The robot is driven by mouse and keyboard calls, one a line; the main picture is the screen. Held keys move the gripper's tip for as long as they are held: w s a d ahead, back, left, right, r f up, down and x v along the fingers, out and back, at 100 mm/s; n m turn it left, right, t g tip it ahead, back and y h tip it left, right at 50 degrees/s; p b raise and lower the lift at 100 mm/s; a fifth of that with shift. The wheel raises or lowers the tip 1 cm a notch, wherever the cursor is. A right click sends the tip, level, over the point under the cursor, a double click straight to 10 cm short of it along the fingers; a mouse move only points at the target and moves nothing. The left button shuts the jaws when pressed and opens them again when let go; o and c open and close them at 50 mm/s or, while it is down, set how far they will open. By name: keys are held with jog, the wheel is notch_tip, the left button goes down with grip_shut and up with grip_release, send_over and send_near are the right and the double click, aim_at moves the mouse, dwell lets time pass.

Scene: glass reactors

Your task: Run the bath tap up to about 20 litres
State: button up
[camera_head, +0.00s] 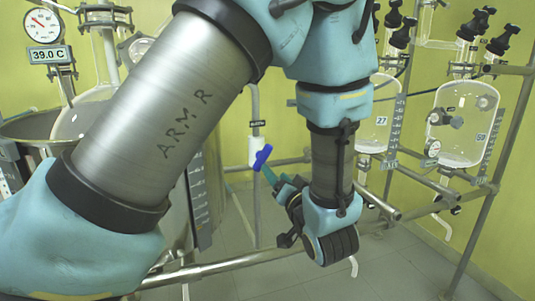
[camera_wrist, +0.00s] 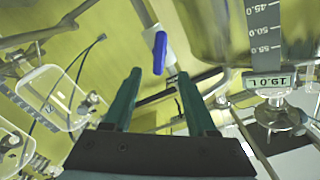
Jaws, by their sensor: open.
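The blue tap handle (camera_head: 263,157) sits on a white valve body (camera_head: 256,150) on a thin vertical pipe, right of the big metal bath (camera_head: 40,124). My gripper (camera_head: 270,177) is just in front of the handle. In the wrist view the blue handle (camera_wrist: 160,52) stands upright in the picture, beyond and between the tips of my open green fingers (camera_wrist: 159,76). Nothing is between the fingers, and they look apart from the handle. A small display (camera_wrist: 270,80) at the right of the wrist view reads about 19.0 L.
A dial gauge (camera_head: 43,26) and a display reading 39.0 C (camera_head: 47,54) stand at the far left. Glass reactors (camera_head: 464,122) on metal frames fill the right. A horizontal rail (camera_head: 235,263) runs low beneath the arm. The floor (camera_head: 400,262) at lower right looks clear.

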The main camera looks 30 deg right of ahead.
aim_at(263, 160)
jog(key=w, duration=0.3)
jog(key=w+p, duration=0.1)
jog(key=w, duration=0.2)
jog(key=w+d+p, duration=0.1)
jog(key=w, duration=0.2)
jog(key=shift+w+d, duration=0.1)
jog(key=shift+w, duration=0.25)
grip_shut()
